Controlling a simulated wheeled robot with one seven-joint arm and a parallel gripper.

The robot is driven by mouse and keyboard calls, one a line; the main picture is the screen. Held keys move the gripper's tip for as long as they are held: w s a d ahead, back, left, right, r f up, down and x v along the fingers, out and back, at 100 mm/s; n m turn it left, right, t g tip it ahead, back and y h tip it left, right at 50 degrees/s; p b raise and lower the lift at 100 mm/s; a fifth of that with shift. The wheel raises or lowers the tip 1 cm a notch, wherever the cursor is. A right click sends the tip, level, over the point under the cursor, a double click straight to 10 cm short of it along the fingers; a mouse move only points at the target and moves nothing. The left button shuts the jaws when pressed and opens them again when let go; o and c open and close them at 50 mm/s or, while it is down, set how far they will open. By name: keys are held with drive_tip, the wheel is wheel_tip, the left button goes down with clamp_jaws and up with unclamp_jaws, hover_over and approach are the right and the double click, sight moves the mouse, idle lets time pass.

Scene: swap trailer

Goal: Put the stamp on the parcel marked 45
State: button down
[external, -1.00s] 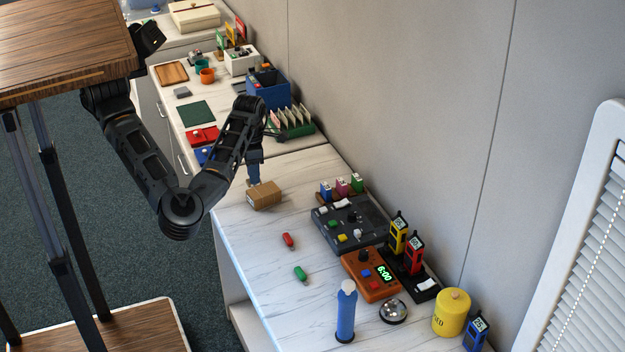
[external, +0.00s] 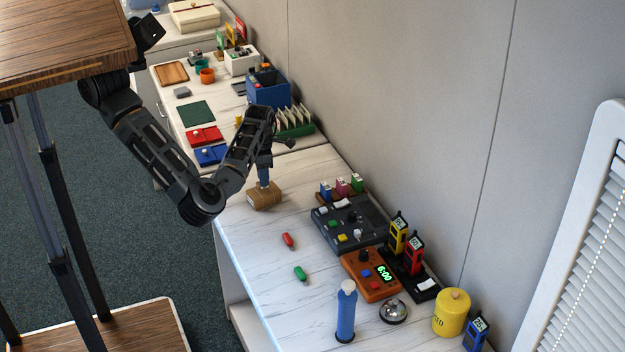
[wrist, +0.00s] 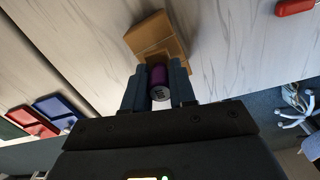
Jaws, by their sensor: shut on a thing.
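A small brown cardboard parcel (external: 264,195) lies on the white marbled counter, and no number on it is readable. My gripper (external: 263,184) is above the parcel, pointing down. In the wrist view my gripper (wrist: 157,80) is shut on a purple cylindrical stamp (wrist: 158,80). The stamp's far end is at the parcel (wrist: 155,38), over a darker tan square on its face. I cannot tell whether stamp and parcel touch.
A red marker-like piece (external: 288,240) and a green one (external: 300,273) lie in front of the parcel. A dark control panel (external: 350,222), an orange timer box (external: 372,275) and a blue bottle (external: 346,312) stand to the right. Blue (external: 210,155) and red (external: 204,135) trays lie beyond.

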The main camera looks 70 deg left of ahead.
drive_tip(key=shift+f, duration=0.45)
drive_tip(key=shift+f, duration=0.15)
drive_tip(key=c, duration=0.9)
unclamp_jaws()
wheel_tip(320, 180, up, 12)
drive_tip(key=shift+r+b, duration=0.15)
drive_tip(key=shift+b, duration=0.2)
